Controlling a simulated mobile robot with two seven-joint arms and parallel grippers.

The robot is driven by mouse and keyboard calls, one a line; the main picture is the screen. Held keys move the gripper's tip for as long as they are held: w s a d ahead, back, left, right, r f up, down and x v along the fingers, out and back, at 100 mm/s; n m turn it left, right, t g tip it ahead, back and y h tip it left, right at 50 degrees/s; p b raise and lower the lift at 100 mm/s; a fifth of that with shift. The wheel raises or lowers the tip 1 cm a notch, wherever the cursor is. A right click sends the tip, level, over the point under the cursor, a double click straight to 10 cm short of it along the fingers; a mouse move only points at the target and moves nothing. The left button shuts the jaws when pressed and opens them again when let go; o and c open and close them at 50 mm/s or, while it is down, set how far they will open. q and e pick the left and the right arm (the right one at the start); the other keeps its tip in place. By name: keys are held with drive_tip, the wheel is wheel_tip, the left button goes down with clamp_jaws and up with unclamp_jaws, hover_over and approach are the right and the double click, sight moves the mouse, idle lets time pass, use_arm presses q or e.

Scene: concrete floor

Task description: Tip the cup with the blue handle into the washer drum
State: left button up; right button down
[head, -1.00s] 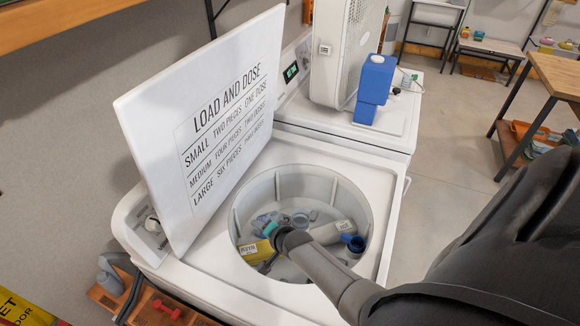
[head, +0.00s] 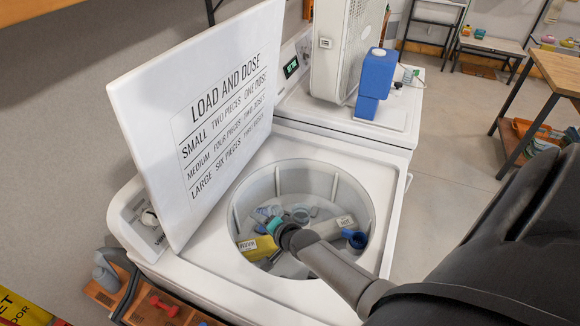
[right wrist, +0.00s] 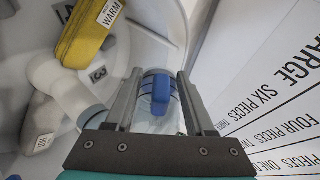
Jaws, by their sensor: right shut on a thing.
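My right gripper (right wrist: 159,74) is shut on a clear cup (right wrist: 160,118) with a blue handle (right wrist: 161,94). The handle faces the wrist camera between the two fingers. In the head view my right gripper (head: 273,226) reaches down over the opening of the washer drum (head: 353,190), and the cup is too small and covered there to make out its tilt. I cannot tell from the wrist view whether anything is in the cup. My left gripper is not in view.
The raised lid (head: 200,130) stands to the left. A blue container (head: 376,75) stands on the machine behind.

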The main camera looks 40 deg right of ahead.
drive_tip(key=shift+b, duration=0.35)
drive_tip(key=shift+s+r+m+t+y+b, duration=0.1)
drive_tip(key=shift+r+m+t+y+b, duration=0.25)
drive_tip(key=shift+t+b, duration=0.95)
drive_tip(key=shift+r+m+t+y+b, duration=0.15)
drive_tip(key=shift+r+t+b, duration=0.25)
drive_tip(key=shift+b, duration=1.8)
drive_tip(key=shift+s, duration=0.1)
drive_tip(key=shift+s+d+r+m+t+b, duration=0.15)
drive_tip(key=shift+s+r+t+b, duration=0.2)
drive_tip(key=shift+b, duration=0.45)
drive_tip(key=shift+s+d+m+t+b, duration=0.15)
drive_tip(key=shift+t+b, duration=0.3)
drive_tip(key=shift+b, duration=0.3)
drive_tip(key=shift+s+r+m+t+y+b, duration=0.25)
drive_tip(key=shift+t+b, duration=0.55)
drive_tip(key=shift+b, duration=0.9)
drive_tip(key=shift+r, duration=0.25)
